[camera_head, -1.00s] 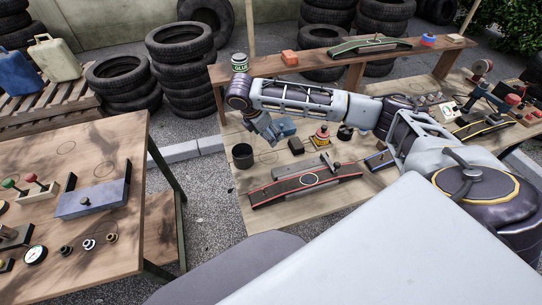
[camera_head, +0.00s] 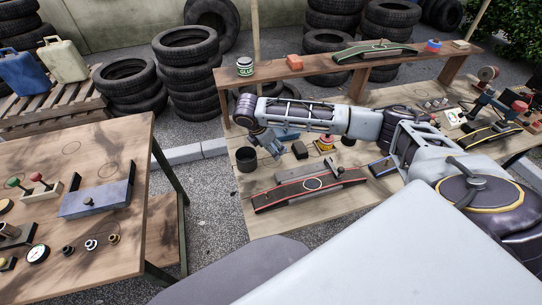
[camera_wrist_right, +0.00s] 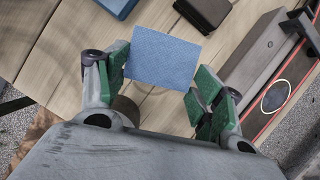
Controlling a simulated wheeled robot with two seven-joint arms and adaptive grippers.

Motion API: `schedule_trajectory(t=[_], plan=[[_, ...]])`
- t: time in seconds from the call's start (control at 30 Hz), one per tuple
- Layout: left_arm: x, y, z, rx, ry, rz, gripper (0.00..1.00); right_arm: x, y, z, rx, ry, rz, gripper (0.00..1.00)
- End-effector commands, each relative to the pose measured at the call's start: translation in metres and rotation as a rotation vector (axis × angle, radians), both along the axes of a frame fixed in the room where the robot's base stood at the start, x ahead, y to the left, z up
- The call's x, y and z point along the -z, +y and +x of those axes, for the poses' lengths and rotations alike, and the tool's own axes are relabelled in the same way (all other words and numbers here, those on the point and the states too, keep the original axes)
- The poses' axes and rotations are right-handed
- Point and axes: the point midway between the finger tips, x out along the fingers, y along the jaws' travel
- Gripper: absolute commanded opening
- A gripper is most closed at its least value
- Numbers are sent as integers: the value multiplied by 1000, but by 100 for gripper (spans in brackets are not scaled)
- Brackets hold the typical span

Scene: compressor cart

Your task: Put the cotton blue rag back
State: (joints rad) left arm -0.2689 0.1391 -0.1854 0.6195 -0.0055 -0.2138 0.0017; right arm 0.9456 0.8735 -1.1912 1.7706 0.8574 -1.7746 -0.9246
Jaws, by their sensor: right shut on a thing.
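The blue rag (camera_wrist_right: 165,57) is a flat, roughly square cloth between the green-padded fingers of my right gripper (camera_wrist_right: 163,82) in the right wrist view. In the head view my right gripper (camera_head: 270,145) points down over the left end of the workbench (camera_head: 245,208), between a dark can and a black block. I cannot clearly make out the rag there. My left gripper is not in view.
A dark can (camera_head: 246,158), a black block (camera_head: 300,150), a flat blue object (camera_head: 288,134) and a red-edged ramp board (camera_head: 285,192) surround the gripper. A raised shelf (camera_head: 330,68) with a glue tin (camera_head: 245,66) stands behind. Bare wood lies beside the board.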

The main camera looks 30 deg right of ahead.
Motion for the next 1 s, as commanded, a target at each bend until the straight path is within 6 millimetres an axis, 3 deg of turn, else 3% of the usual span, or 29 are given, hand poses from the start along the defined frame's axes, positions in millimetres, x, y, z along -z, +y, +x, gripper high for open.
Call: schedule_trajectory(t=[0.17, 0.5, 1.0], plan=[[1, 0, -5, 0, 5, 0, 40, 7, 0, 0, 0, 1, -1, 45], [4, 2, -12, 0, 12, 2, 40, 45, 0, -1, 1, 2, 0, 45], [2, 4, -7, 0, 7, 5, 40, 51, 0, 0, 0, 0, 0, 45]])
